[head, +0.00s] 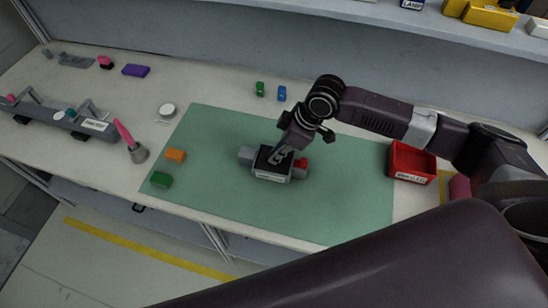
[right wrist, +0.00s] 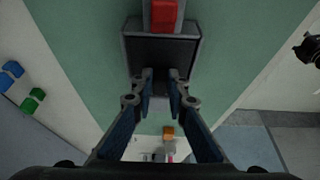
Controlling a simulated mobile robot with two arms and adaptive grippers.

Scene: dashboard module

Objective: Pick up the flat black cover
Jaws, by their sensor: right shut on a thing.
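The flat black cover (head: 264,163) lies on top of a small grey module with a white label, near the middle of the green mat. It also shows as a dark square face in the right wrist view (right wrist: 160,52). My right gripper (head: 276,160) comes down on the cover from above. In the right wrist view its fingertips (right wrist: 160,80) are close together at the cover, shut on it. What lies between the fingertips is mostly hidden. My left gripper is not in view.
A red block (head: 300,168) sits at the module's right end. Orange (head: 176,156) and green (head: 161,180) blocks lie on the mat's left edge. A red bin (head: 412,163) stands at the right. Much of the green mat (head: 210,130) is clear.

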